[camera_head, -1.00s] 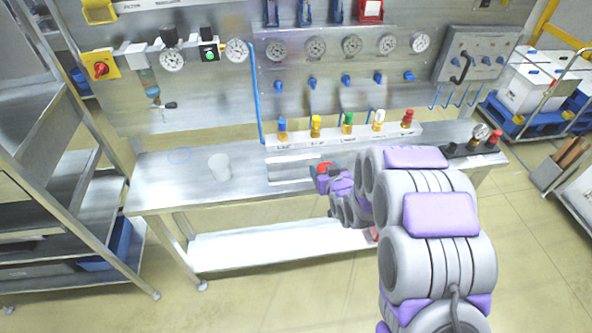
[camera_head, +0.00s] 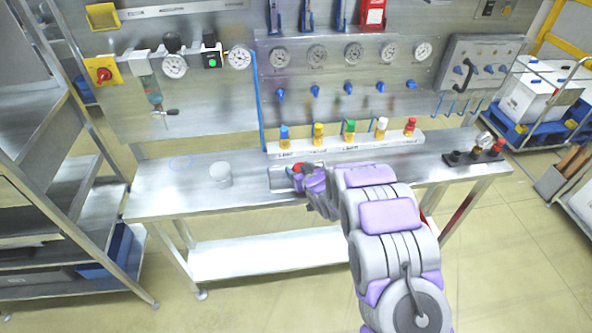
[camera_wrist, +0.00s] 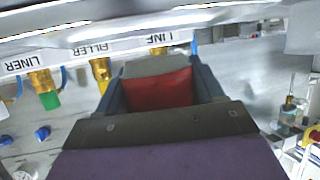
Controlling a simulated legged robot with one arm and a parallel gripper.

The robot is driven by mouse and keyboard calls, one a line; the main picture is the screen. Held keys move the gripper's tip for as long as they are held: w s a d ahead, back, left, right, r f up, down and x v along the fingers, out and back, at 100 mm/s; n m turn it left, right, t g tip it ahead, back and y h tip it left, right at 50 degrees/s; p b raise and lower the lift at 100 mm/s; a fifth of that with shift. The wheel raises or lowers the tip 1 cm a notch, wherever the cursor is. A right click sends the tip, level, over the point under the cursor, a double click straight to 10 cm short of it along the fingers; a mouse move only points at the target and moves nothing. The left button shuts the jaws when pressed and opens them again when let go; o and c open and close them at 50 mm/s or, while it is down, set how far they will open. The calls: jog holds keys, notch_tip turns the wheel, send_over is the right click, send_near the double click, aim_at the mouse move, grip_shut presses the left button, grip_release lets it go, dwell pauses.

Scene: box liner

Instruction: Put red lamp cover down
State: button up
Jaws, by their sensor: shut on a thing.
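The red lamp cover (camera_wrist: 160,88) sits between the fingers of my gripper in the wrist view. In the head view a small red part of it (camera_head: 298,168) shows at the end of my arm. My gripper (camera_head: 292,174) is shut on the cover, over the steel workbench (camera_head: 160,198). The gripper also fills the middle of the wrist view (camera_wrist: 160,78). I cannot tell whether the cover touches the bench. Most of the cover is hidden by the gripper.
A white strip with several coloured valves (camera_head: 345,145) runs along the back. The bench's left part is mostly clear.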

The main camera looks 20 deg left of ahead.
jog(key=w+a, duration=0.2)
jog(key=w, duration=0.1)
jog(key=shift+w+a+f, duration=0.25)
jog(key=shift+w+a, duration=0.05)
jog(key=shift+a, duration=0.1)
jog(key=shift+f+b, duration=0.65)
jog(key=shift+f, duration=1.2)
jog(key=shift+r, duration=0.1)
jog(key=o, duration=1)
jog(key=shift+o, duration=0.2)
jog(key=shift+d, duration=0.1)
